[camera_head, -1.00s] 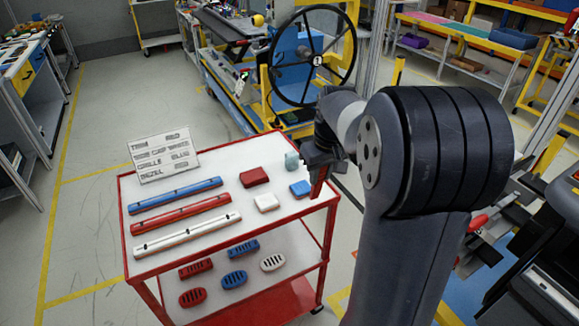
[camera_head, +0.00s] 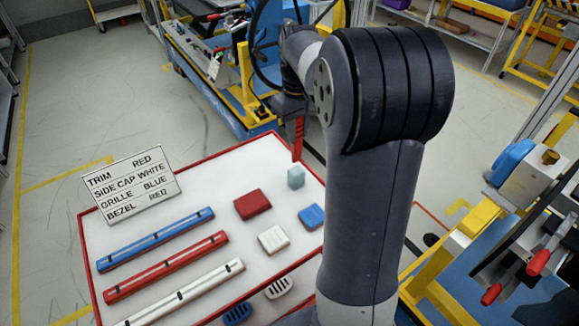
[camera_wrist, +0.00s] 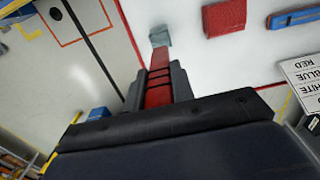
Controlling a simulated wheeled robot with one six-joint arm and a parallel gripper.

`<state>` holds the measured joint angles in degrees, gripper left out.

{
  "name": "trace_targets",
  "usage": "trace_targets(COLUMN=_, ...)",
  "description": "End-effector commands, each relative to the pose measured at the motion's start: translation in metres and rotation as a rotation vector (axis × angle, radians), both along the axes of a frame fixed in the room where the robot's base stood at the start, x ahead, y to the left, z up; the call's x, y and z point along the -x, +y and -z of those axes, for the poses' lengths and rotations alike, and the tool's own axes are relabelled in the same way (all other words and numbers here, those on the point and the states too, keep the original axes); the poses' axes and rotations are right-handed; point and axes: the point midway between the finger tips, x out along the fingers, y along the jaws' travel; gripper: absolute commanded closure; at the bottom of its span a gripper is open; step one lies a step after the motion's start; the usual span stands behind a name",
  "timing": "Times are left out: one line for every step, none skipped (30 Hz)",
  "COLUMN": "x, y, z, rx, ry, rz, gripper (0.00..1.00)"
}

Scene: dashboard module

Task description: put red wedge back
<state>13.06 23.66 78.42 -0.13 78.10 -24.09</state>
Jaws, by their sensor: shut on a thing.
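The red wedge (camera_head: 298,138) hangs point down from my gripper (camera_head: 291,112) in the head view, beyond the back right part of the trolley top. In the wrist view the long red wedge (camera_wrist: 159,62) sits between the two dark fingers of my gripper (camera_wrist: 157,88), which is shut on it. Its far end appears close to a small grey-green block (camera_wrist: 160,34), also seen in the head view (camera_head: 296,177). I cannot tell whether they touch. The wedge's upper end is hidden by the fingers.
The white trolley top (camera_head: 195,180) holds a sign (camera_head: 132,183), a red block (camera_head: 252,204), a white block (camera_head: 273,239), a blue block (camera_head: 311,216) and blue (camera_head: 155,240), red (camera_head: 165,267) and white (camera_head: 185,292) bars. A steering wheel rig stands behind.

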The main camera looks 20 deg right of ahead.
Motion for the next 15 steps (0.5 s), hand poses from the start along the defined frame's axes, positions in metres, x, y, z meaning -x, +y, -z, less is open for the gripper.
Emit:
trace_targets(x=0.001, y=0.0, z=0.009, rx=-0.001, ry=0.005, rz=0.0, gripper=0.99)
trace_targets(x=0.001, y=0.0, z=0.014, rx=-0.001, ry=0.006, rz=0.0, gripper=0.99)
trace_targets(x=0.002, y=0.0, z=0.022, rx=-0.001, ry=0.006, rz=0.0, gripper=0.99)
trace_targets(x=0.001, y=0.0, z=0.028, rx=-0.002, ry=0.007, rz=0.0, gripper=0.99)
trace_targets(x=0.001, y=0.0, z=0.034, rx=-0.002, ry=0.006, rz=0.0, gripper=0.99)
trace_targets(x=0.001, y=0.0, z=0.041, rx=-0.001, ry=0.006, rz=0.0, gripper=0.99)
trace_targets(x=0.001, y=0.0, z=0.045, rx=-0.001, ry=0.005, rz=0.0, gripper=0.99)
trace_targets(x=0.001, y=0.0, z=0.049, rx=-0.001, ry=0.004, rz=0.0, gripper=0.99)
trace_targets(x=0.001, y=0.0, z=0.053, rx=-0.001, ry=0.004, rz=0.0, gripper=0.99)
trace_targets(x=0.001, y=0.0, z=0.055, rx=-0.001, ry=0.004, rz=0.0, gripper=0.99)
trace_targets(x=0.001, y=0.0, z=0.057, rx=0.0, ry=0.003, rz=0.0, gripper=0.99)
trace_targets(x=0.0, y=0.0, z=0.061, rx=0.0, ry=0.003, rz=0.0, gripper=0.99)
trace_targets(x=0.001, y=0.0, z=0.065, rx=-0.001, ry=0.003, rz=0.0, gripper=0.99)
trace_targets(x=0.001, y=0.0, z=0.069, rx=-0.001, ry=0.004, rz=0.0, gripper=0.99)
trace_targets(x=0.001, y=0.0, z=0.076, rx=-0.001, ry=0.005, rz=0.0, gripper=0.99)
